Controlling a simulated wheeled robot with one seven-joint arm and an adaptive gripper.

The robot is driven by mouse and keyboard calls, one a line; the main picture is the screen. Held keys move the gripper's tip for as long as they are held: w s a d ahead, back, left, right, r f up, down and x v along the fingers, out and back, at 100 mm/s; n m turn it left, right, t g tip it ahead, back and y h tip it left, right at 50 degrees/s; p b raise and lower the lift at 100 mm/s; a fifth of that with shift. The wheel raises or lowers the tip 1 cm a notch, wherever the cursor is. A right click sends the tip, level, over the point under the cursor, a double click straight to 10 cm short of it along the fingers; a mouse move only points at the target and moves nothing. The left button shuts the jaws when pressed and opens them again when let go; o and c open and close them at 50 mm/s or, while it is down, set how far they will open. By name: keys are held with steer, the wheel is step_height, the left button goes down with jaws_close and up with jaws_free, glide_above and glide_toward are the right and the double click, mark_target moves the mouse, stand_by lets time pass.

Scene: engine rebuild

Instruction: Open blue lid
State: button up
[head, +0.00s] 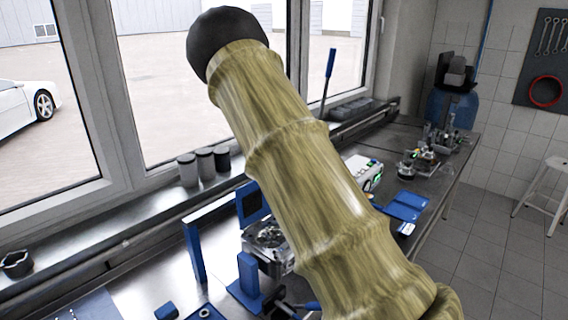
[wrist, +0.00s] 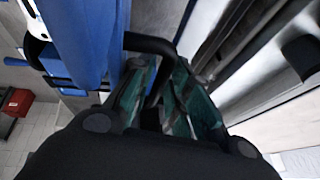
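A large blue part (wrist: 82,38), possibly the blue lid, fills the upper left of the wrist view. A black bent bar (wrist: 150,43) like a handle stands out beside it. My gripper (wrist: 160,75) has dark fingers with teal pads on both sides of this bar. The bar runs down between the fingers; whether they press on it is unclear. In the head view my arm crosses the middle and hides part of the bench, and my gripper cannot be made out. Blue upright pieces (head: 194,250) stand left of my arm; I cannot tell which is the lid.
The metal workbench (head: 130,285) runs along the windows. An engine part (head: 267,238) sits partly behind my arm. Dark canisters (head: 205,163) stand on the sill. Farther right are blue trays (head: 405,206), more engine parts (head: 428,152) and a stool (head: 556,165).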

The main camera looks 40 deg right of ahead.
steer(key=shift+r, duration=0.1)
steer(key=v, duration=1.1)
steer(key=shift+a+r, duration=0.2)
steer(key=shift+r, duration=0.1)
steer(key=shift+s, duration=0.1)
